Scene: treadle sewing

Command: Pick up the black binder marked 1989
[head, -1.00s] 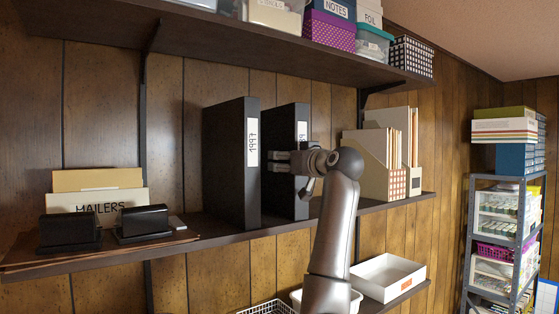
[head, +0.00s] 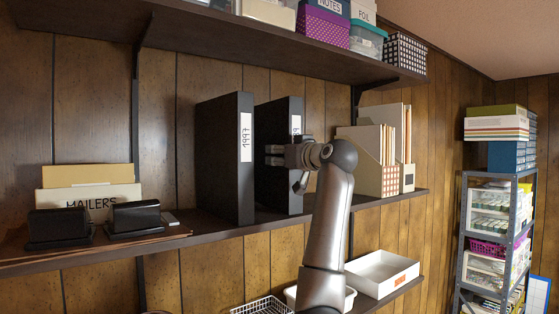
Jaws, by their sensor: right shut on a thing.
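Two black binders stand upright on the middle shelf (head: 215,229). The left black binder (head: 222,160) has a white spine label reading 1997. The right black binder (head: 278,124) has a white spine label mostly hidden behind my gripper, so its year cannot be read. My right gripper (head: 276,155) reaches in from the right and is shut on the right binder, its fingers at the binder's spine side. The binder still stands at shelf level. My left gripper is not in view.
Magazine files (head: 366,178) stand to the right of the binders. A mailers box (head: 90,198) and two black objects sit at the left. An upper shelf (head: 270,48) hangs above. A white tray (head: 381,274) and a wire basket (head: 262,307) are below.

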